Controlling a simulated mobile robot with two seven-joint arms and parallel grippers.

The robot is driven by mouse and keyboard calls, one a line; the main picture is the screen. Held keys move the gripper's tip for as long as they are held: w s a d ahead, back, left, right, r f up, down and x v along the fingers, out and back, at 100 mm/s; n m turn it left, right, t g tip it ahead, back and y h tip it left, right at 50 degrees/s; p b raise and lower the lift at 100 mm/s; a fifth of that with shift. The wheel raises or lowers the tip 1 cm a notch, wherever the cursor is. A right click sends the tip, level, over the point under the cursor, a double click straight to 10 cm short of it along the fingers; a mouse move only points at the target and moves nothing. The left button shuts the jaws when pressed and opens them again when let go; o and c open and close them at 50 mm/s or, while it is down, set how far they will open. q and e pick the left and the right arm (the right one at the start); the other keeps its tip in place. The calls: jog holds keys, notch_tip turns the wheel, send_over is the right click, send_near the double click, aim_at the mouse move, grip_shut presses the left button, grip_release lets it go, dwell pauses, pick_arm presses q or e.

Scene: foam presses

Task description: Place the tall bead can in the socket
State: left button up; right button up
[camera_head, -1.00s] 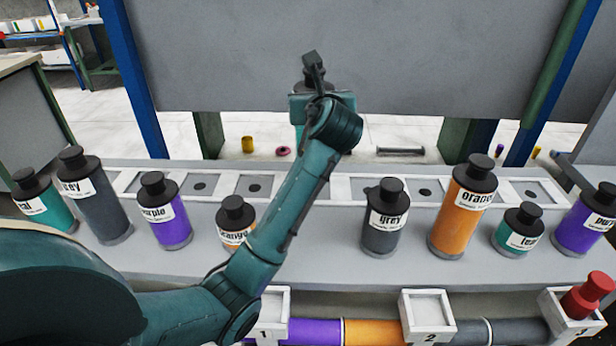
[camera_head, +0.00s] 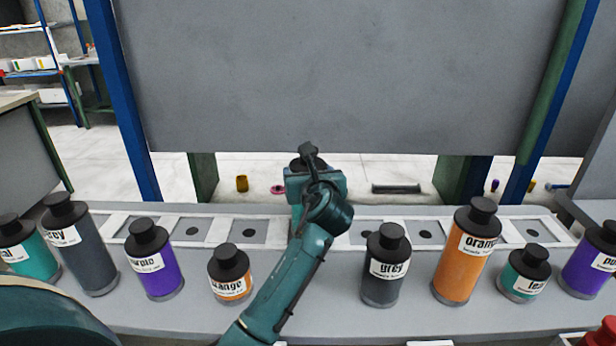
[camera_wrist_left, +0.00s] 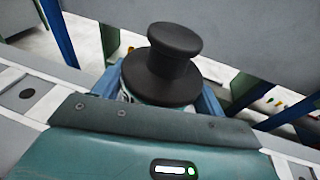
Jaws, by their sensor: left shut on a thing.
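My left gripper (camera_head: 310,172) is shut on a can with a black lid and knob (camera_wrist_left: 168,75). In the head view my wrist hides most of the can, so its colour, label and height do not show. The gripper is over the socket row near its middle, and the spot beneath it is hidden by my arm. Square sockets with dark centre holes show to the left (camera_head: 249,233) and right (camera_head: 425,234) of it. I cannot tell whether the can touches a socket. My right gripper is not in view.
Several labelled cans stand in front of the sockets: a purple can (camera_head: 160,273), a short orange can (camera_head: 230,285), a grey can (camera_head: 381,284), a tall orange can (camera_head: 460,268) and a short teal can (camera_head: 520,284). A large grey panel (camera_head: 340,80) hangs behind.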

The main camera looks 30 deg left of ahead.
pick_arm(q)
jog(key=shift+f, duration=0.2)
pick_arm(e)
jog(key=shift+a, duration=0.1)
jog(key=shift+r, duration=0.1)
pick_arm(q)
jog(key=o, duration=1.1)
jog(key=shift+f, duration=0.2)
jog(key=o, duration=0.5)
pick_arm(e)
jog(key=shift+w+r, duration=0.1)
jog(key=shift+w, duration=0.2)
pick_arm(q)
jog(key=v, duration=1.2)
jog(key=shift+r, duration=0.1)
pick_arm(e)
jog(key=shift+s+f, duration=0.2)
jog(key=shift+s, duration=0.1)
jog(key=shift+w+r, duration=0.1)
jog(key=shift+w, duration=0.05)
